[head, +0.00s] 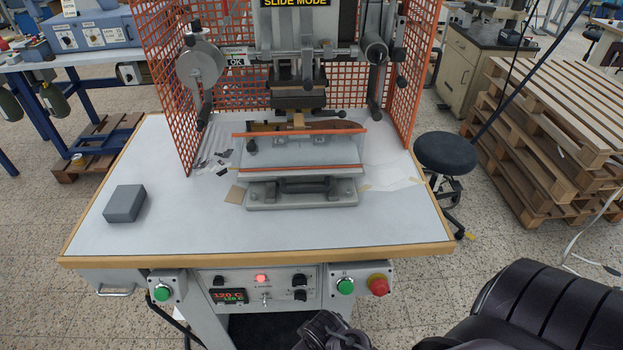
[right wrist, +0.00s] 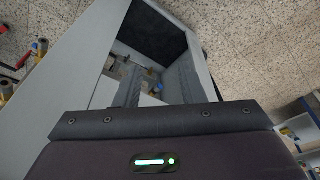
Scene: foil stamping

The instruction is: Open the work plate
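The work plate (head: 292,153) sits under the press head at the back middle of the table, in the head view. It is a pale plate edged with orange strips, above a grey base (head: 262,197) with a dark handle (head: 303,185) at its front. I cannot tell from this view how far out it is slid. My right gripper (right wrist: 160,78) appears open and empty in the right wrist view, its two grey fingers apart. It is away from the plate, low in front of the table. My left gripper is not in view.
A grey block (head: 125,203) lies on the left of the white table (head: 180,225). Orange mesh guards (head: 165,75) flank the press. Green buttons and a red stop knob (head: 378,285) line the front edge. A black stool (head: 445,153) and pallets (head: 560,125) stand right.

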